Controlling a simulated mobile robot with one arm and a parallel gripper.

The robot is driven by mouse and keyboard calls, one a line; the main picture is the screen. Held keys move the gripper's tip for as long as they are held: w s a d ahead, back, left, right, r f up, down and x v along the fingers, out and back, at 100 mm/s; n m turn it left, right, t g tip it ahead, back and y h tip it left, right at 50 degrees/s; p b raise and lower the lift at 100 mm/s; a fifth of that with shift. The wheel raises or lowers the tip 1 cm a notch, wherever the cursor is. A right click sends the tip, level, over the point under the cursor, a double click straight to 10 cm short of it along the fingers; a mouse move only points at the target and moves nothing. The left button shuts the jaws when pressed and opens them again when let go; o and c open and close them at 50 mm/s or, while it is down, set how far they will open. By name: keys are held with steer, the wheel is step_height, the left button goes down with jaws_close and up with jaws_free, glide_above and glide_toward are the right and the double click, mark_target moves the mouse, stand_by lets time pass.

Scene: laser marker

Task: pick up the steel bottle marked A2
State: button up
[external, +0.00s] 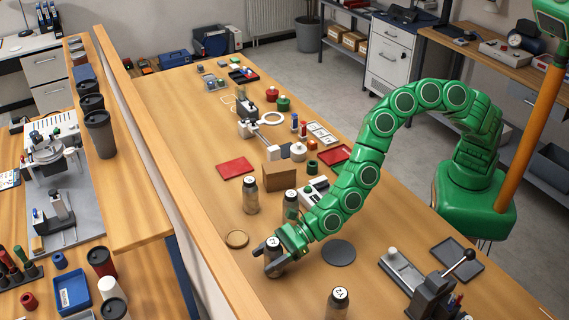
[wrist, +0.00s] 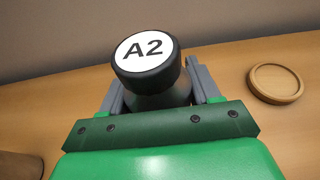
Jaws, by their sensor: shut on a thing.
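The steel bottle marked A2 (wrist: 145,60) is upright in the wrist view, with a black cap and a white label on top. My gripper (wrist: 152,92) has one grey finger on each side of it and is shut on it. In the external view the bottle (external: 274,268) stands at the table's left edge, and my gripper (external: 272,254) reaches it from the right. The gripper hides part of the bottle. Whether its base touches the table cannot be told.
A round wooden coaster (external: 237,239) lies close by. Other labelled bottles stand near: one (external: 250,196) behind, one (external: 291,205) beside my arm, one (external: 337,303) in front. A dark round disc (external: 339,252) lies to the right. A raised ledge (external: 185,215) runs along the table's left side.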

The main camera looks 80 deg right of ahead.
mark_target(269, 249)
step_height(269, 249, up, 3)
steer(key=shift+s+d+r, duration=0.1)
steer(key=shift+s+r, duration=0.05)
steer(key=shift+r, duration=0.05)
steer(key=s+d+r, duration=0.9)
steer(key=s, duration=0.1)
steer(key=shift+r, duration=0.2)
